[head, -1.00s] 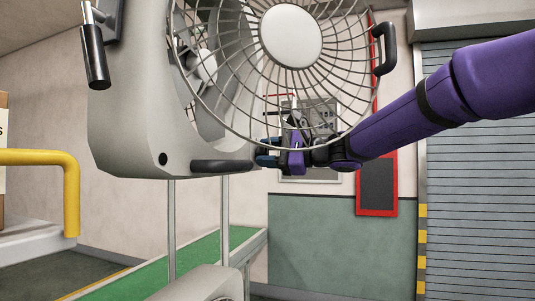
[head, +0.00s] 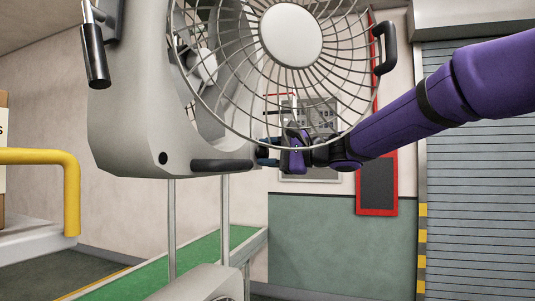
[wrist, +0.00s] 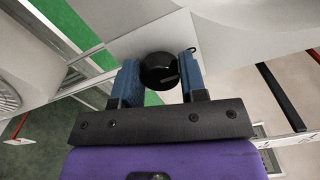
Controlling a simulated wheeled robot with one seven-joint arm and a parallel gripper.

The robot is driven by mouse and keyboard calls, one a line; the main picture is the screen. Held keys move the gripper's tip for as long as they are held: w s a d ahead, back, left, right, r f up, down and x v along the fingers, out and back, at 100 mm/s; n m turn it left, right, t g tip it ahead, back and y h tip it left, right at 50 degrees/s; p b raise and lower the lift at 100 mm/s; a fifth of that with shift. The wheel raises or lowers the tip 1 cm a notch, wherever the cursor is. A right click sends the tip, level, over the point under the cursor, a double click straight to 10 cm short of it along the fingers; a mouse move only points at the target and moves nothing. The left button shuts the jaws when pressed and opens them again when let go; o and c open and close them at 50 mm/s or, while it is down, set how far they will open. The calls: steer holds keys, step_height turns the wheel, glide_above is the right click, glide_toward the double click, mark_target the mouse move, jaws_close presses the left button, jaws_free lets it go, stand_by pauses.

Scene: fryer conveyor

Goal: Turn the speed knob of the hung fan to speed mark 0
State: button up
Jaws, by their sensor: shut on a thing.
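The hung fan (head: 128,130) has a pale grey housing and a round wire grille, and fills the upper left and middle of the head view. Its speed knob (wrist: 158,70) is round and black with a light pointer line, seen in the wrist view on a pale panel. My gripper (wrist: 159,78) has its blue fingers on either side of the knob, shut on it. In the head view my gripper (head: 268,156) is at the fan's lower edge, partly behind the grille, and the knob is hidden there. The speed marks cannot be made out.
A black handle (head: 222,166) sits on the fan's lower edge and another (head: 384,48) at its right. A green conveyor belt (head: 150,272) runs below. A yellow rail (head: 70,190) stands at left, and a red-framed board (head: 377,187) hangs on the wall.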

steer(key=o, duration=0.9)
steer(key=shift+o, duration=0.2)
steer(key=shift+d, duration=0.1)
steer(key=v, duration=1)
steer(key=shift+d, duration=0.3)
steer(key=shift+s, duration=0.2)
